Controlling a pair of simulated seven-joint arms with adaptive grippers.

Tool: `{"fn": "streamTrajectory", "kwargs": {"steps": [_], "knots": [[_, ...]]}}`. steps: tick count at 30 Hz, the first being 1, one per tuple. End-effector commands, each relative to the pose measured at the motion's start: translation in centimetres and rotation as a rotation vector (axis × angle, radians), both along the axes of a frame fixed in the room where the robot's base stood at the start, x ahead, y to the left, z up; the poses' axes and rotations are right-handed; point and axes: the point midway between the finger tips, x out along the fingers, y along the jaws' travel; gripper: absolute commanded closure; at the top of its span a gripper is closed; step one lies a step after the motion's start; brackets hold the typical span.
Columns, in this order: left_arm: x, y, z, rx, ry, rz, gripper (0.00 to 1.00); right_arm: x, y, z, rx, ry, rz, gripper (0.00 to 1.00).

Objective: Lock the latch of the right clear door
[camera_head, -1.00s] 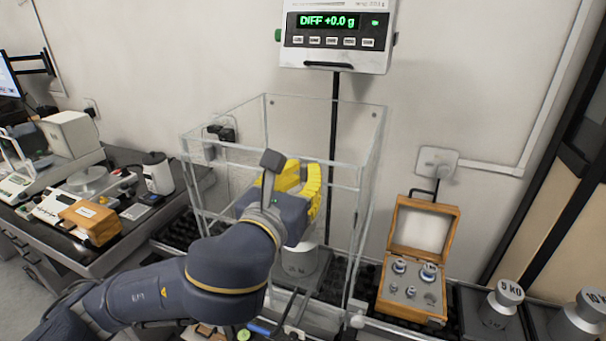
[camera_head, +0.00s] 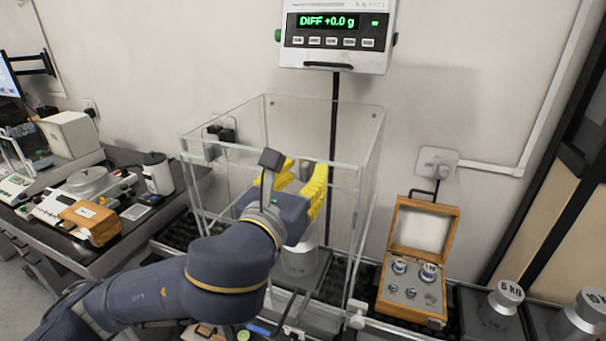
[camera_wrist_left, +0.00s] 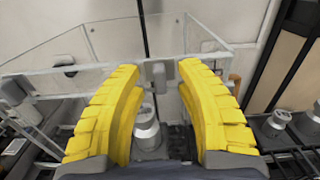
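A clear-walled weighing enclosure (camera_head: 374,150) stands on the bench, with clear door panels at its front. My left gripper (camera_head: 303,176) is at the upper front of the enclosure, its yellow fingers spread apart. In the left wrist view my left gripper (camera_wrist_left: 160,95) is open, and a small grey latch block (camera_wrist_left: 158,73) shows in the gap beyond the fingers, apparently untouched. The door edges are partly hidden by my arm. My right gripper is not in view.
A metal weight (camera_head: 299,262) stands inside the enclosure. A display (camera_head: 336,38) reading DIFF +0.0 g hangs above. An open wooden weight box (camera_head: 410,300) and large weights (camera_head: 500,303) stand to the right. A side table with instruments (camera_head: 92,262) is left.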

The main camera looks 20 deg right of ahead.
Motion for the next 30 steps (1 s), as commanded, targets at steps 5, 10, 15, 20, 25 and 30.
{"fn": "streamTrajectory", "kwargs": {"steps": [5,10,15,20,25,30], "knots": [[0.0,0.0,1.9,-0.003,-0.004,0.0,0.66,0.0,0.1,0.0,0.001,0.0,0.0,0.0],[0.0,0.0,4.7,-0.002,-0.005,-0.001,0.66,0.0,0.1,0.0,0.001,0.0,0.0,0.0],[0.0,0.0,7.3,-0.003,-0.004,0.0,0.66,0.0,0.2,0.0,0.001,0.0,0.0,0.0],[0.0,0.0,8.9,-0.002,-0.004,0.0,0.66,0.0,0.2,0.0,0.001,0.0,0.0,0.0],[0.0,0.0,9.7,-0.001,-0.002,0.0,0.66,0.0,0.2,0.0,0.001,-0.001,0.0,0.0],[0.0,0.0,10.0,-0.001,-0.002,0.0,0.66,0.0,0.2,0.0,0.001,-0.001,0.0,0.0]]}}
